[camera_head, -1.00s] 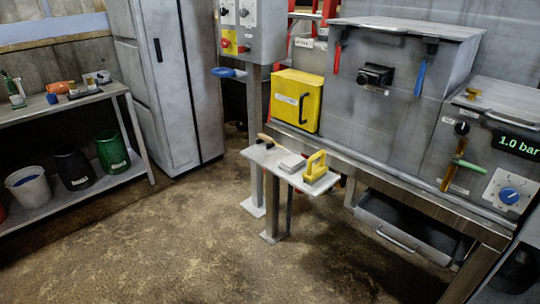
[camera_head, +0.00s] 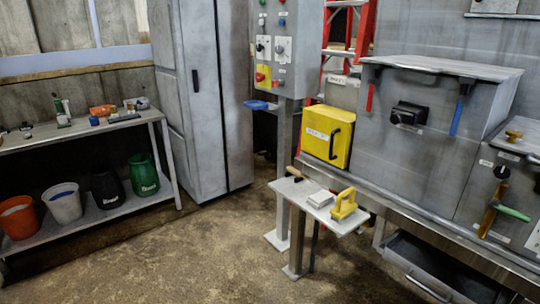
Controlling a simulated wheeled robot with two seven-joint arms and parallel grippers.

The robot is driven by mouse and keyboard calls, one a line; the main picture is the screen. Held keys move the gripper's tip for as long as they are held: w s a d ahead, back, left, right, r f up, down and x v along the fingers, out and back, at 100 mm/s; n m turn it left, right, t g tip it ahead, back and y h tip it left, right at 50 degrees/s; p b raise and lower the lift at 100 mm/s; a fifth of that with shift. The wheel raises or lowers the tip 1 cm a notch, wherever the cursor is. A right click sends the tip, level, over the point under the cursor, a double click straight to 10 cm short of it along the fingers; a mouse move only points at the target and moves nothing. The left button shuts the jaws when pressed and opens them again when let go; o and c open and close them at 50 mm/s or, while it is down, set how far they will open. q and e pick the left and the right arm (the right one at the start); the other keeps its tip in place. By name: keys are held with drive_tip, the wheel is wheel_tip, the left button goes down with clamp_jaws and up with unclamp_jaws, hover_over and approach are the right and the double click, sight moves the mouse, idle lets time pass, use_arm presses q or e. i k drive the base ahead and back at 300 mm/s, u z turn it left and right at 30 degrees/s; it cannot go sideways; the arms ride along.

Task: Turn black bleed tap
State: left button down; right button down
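A small round black knob (camera_head: 501,172) sits on the grey machine front at the far right, beside a small label too small to read. It looks like the black tap. Just below it are a brass-coloured bar (camera_head: 488,222) and a green lever handle (camera_head: 513,213). Neither of my grippers is in view, and nothing touches the knobs.
A small stand (camera_head: 283,187) with a yellow-handled tool (camera_head: 344,204) juts out before the machine. An open drawer (camera_head: 430,290) sticks out below. A control cabinet (camera_head: 305,75), tall locker (camera_head: 205,90) and shelf with buckets stand left. The middle floor is clear.

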sight(502, 171)
drive_tip(key=z, duration=1.35)
